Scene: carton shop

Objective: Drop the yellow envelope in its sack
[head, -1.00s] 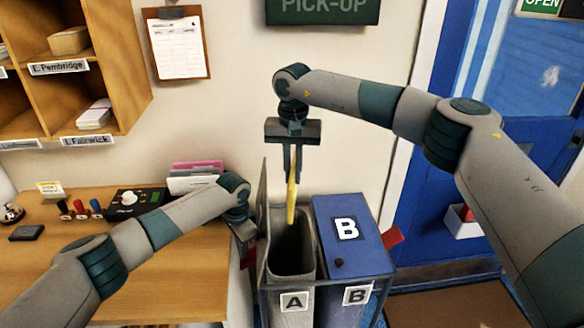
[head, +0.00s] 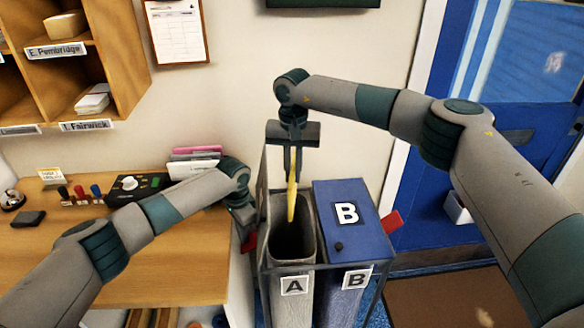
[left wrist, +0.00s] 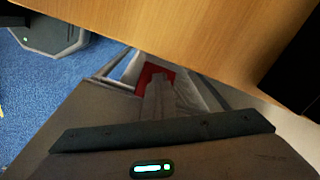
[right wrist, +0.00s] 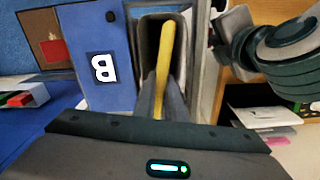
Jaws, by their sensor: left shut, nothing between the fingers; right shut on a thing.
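The yellow envelope (head: 292,195) hangs edge-on from my right gripper (head: 293,172), which is shut on it above the open grey sack A (head: 280,212). In the right wrist view the envelope (right wrist: 166,55) reaches down toward the mouth of that sack (right wrist: 150,25). Sack B (head: 345,240) stands beside it under a closed blue lid marked B. My left gripper (head: 246,232) is beside the left of sack A, low by the desk edge; its fingertips are largely hidden in the head view. In the left wrist view it shows shut (left wrist: 158,88), near a red piece (left wrist: 152,74).
The wooden desk (head: 190,255) at left holds a control box (head: 135,188), stamps and papers. A pigeonhole shelf (head: 120,60) hangs above. A red tab (head: 391,222) sticks out right of sack B. A blue door (head: 480,190) is further right.

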